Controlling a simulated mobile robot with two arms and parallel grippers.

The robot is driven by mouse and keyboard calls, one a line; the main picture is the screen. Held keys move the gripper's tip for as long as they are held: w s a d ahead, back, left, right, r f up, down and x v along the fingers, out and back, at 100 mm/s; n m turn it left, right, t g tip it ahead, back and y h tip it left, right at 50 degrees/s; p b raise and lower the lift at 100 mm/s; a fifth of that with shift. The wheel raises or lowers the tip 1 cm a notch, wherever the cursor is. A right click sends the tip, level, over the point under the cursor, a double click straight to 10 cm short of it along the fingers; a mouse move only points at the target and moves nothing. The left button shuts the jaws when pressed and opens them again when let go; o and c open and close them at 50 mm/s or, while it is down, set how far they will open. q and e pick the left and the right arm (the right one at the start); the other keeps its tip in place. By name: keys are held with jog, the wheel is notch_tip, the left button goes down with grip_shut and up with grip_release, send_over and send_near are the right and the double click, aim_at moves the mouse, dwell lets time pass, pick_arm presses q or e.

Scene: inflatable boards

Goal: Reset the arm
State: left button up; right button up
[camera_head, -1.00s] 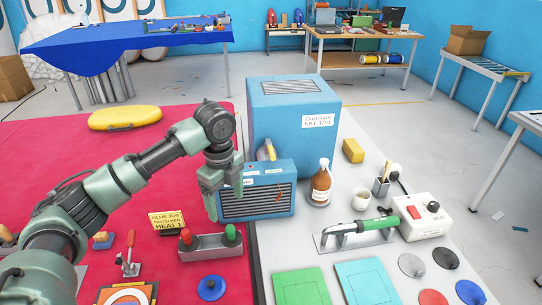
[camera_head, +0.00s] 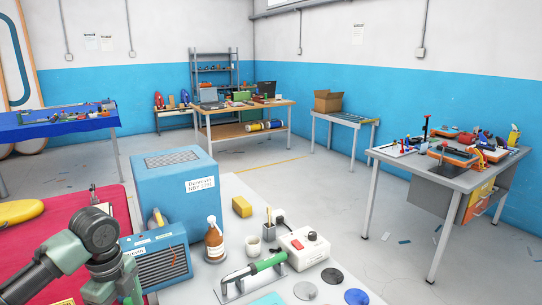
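My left arm comes in from the lower left. Its green-grey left gripper (camera_head: 116,290) points down in front of the blue slatted heater box (camera_head: 163,264), near that box's left side. Its fingers stand apart with nothing seen between them, though the bottom edge of the picture cuts off the tips. My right arm and gripper are out of view.
A large blue box (camera_head: 176,190) stands behind the heater. A grey table (camera_head: 440,172) stands right, across open floor.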

pick_arm(q)
jog(key=s+d+f+n, duration=0.1)
jog(key=s+d+f, duration=0.1)
jog(key=d+f, duration=0.2)
jog(key=s+d+f+n+h, duration=0.1)
jog(key=s+d+f, duration=0.2)
jog(key=d+f, duration=0.1)
jog(key=s+d+f+n+t, duration=0.1)
jog(key=s+d+f, duration=0.2)
jog(key=d, duration=0.3)
jog(key=shift+s+f, duration=0.1)
jog(key=shift+f, duration=0.55)
jog(key=s+d+f+n+t+h, duration=0.1)
jog(key=s+d+f+n+t, duration=0.2)
jog(key=s+n, duration=0.55)
jog(key=s+a+n+y, duration=0.2)
jog(key=s+a+n, duration=0.4)
jog(key=s, duration=0.4)
notch_tip(320, 180, down, 27)
jog(key=s+d+g, duration=0.1)
jog(key=g, duration=0.1)
jog(key=s+a+f+g, duration=0.1)
jog(key=s+a+f, duration=0.1)
jog(key=s+f, duration=1.3)
jog(key=shift+s+a+f, duration=0.3)
jog(key=shift+s+f, duration=0.1)
jog(key=shift+s, duration=0.6)
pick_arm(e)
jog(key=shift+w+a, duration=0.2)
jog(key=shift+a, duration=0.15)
